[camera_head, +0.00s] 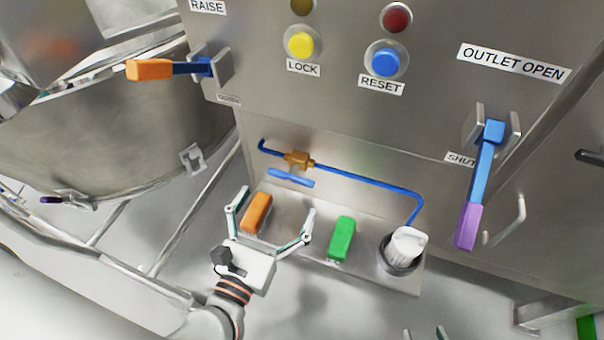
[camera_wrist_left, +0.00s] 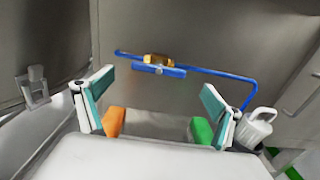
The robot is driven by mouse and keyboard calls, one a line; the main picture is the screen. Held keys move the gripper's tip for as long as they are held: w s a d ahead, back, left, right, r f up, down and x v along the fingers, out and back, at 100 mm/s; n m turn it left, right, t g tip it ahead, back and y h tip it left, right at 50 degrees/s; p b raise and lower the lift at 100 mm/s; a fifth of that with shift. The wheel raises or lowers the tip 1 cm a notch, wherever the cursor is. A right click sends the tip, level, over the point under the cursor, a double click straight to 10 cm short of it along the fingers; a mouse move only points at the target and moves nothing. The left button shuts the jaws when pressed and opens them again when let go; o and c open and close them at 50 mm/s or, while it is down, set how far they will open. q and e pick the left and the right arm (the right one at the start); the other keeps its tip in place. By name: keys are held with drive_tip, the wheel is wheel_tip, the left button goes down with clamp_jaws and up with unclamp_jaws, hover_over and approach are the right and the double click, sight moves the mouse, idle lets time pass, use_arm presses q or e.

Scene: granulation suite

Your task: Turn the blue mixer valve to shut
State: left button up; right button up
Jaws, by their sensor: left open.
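A small valve with a brass body (camera_head: 298,159) sits on a thin blue pipe (camera_head: 362,179) on the steel cabinet front. Its blue handle (camera_head: 291,178) lies just below the body, roughly in line with the pipe. In the left wrist view the handle (camera_wrist_left: 162,71) shows ahead, beyond the fingertips. My left gripper (camera_head: 277,202) is open and empty, below and in front of the handle, apart from it; its fingers also show in the left wrist view (camera_wrist_left: 158,85). Only the tips of my right gripper (camera_head: 425,333) show at the bottom edge, spread apart with nothing visible between them.
A shelf below the pipe bears an orange block (camera_head: 257,213), a green block (camera_head: 341,239) and a white-capped container (camera_head: 405,247). A blue lever with a purple grip (camera_head: 468,226) hangs at right, by OUTLET OPEN and SHUT labels. An orange-gripped lever (camera_head: 150,70) sticks out at upper left.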

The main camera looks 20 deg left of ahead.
sight(289, 179)
use_arm(q)
drive_tip(key=w, duration=0.6)
drive_tip(key=shift+w+r+p, duration=0.1)
drive_tip(key=shift+w+p, duration=0.05)
drive_tip(key=shift+p, duration=0.2)
drive_tip(key=shift+w+d, duration=0.1)
drive_tip(key=shift+w, duration=0.65)
drive_tip(key=c, duration=1.1)
